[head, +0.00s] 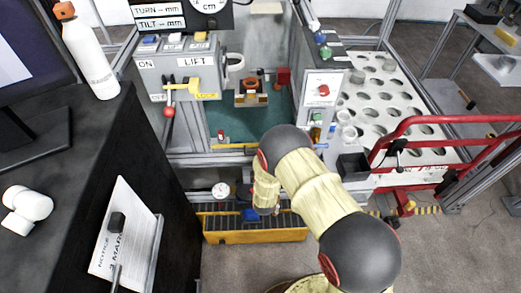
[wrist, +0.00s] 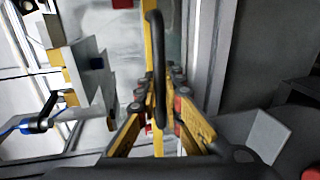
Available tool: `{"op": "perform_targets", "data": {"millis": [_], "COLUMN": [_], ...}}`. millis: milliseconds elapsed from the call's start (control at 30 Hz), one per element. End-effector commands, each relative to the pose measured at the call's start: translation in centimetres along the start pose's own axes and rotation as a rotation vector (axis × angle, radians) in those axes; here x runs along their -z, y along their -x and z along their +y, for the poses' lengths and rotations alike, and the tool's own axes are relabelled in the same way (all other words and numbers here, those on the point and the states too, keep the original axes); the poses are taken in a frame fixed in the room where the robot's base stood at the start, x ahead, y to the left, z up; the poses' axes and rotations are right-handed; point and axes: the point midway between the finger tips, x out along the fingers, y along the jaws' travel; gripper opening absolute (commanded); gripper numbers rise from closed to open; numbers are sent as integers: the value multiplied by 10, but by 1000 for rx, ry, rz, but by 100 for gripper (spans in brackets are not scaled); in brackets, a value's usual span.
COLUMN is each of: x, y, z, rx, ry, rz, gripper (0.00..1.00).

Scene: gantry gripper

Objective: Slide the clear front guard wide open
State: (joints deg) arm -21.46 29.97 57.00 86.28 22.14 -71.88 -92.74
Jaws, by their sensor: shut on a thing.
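My gripper (wrist: 160,98) shows in the wrist view with its yellow-sided fingers closed around a black looped handle (wrist: 153,35). The handle stands along a yellow upright strip (wrist: 159,62), which looks like the edge of the clear front guard. In the head view my arm bends down in front of the machine and hides the handle and my fingertips. The guard's clear pane is hard to make out there; a yellow strip (head: 236,148) runs along the bottom of the machine front. How far the guard stands open I cannot tell.
A lever panel (head: 181,70) stands left of the machine opening and a red-button panel (head: 321,92) right of it. A yellow-edged roller tray (head: 255,237) lies below. Red rails (head: 440,122) stand at right. A dark desk (head: 75,190) with a white bottle (head: 90,52) is at left.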

Motion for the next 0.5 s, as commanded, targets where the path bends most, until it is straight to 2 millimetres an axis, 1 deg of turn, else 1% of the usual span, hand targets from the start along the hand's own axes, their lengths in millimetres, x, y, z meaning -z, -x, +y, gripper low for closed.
{"op": "perform_targets", "data": {"millis": [33, 167, 200, 500], "x": [-1, -1, -1, 0], "y": [2, 1, 1, 0], "z": [-3, -2, -2, 0], "rx": [5, 5, 5, 2], "ry": [1, 1, 1, 0], "rz": [-1, -1, -1, -1], "gripper": [0, 0, 9, 26]}}
